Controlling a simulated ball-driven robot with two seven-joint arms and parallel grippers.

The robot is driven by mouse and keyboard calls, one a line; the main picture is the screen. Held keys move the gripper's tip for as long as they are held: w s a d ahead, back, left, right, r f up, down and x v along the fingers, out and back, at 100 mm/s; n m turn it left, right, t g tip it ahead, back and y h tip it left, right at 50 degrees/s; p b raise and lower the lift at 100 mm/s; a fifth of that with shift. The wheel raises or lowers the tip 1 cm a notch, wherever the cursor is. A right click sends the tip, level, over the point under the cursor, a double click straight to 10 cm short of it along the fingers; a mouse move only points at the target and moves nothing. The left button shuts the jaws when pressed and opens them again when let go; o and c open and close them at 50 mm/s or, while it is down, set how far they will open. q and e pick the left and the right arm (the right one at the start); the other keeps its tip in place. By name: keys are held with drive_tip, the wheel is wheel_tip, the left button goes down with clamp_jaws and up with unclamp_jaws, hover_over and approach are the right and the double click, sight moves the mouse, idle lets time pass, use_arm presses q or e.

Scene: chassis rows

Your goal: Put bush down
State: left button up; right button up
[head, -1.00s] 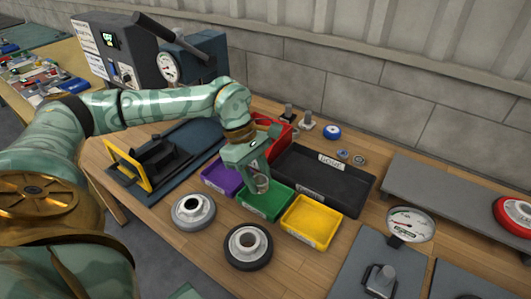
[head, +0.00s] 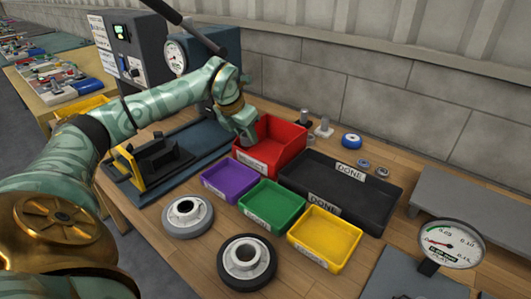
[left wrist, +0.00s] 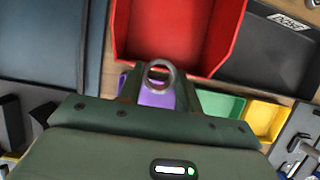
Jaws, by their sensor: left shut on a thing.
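In the head view the bush is hidden by the gripper. My right gripper is not in view.
Purple (head: 229,181), green (head: 272,207) and yellow (head: 325,238) bins stand in a row in front. A black tray labelled DONE (head: 345,190) lies right of the red bin. Two wheels (head: 188,215) lie at the front. A dark fixture (head: 158,160) stands left.

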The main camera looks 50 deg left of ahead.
use_arm(q)
drive_tip(key=b, duration=0.2)
approach(265, 159)
drive_tip(key=shift+w+f, duration=0.75)
drive_tip(key=shift+f, duration=0.15)
drive_tip(key=b+x, duration=0.1)
drive_tip(key=x, duration=0.1)
drive_tip(key=b+x, duration=0.1)
drive_tip(key=shift+s+d+f, duration=0.1)
drive_tip(key=shift+s+f, duration=0.15)
drive_tip(key=shift+f, duration=0.3)
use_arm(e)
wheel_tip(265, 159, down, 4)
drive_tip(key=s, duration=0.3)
use_arm(q)
drive_tip(key=shift+f+b, duration=0.2)
drive_tip(key=shift+b, duration=0.15)
drive_tip(key=shift+c, duration=0.5)
drive_tip(key=shift+r, duration=0.25)
drive_tip(key=o, duration=1.1)
drive_tip(key=shift+f, duration=0.1)
drive_tip(key=p+v, duration=0.5)
drive_tip(key=v, duration=0.7)
drive_tip(key=shift+p, duration=0.3)
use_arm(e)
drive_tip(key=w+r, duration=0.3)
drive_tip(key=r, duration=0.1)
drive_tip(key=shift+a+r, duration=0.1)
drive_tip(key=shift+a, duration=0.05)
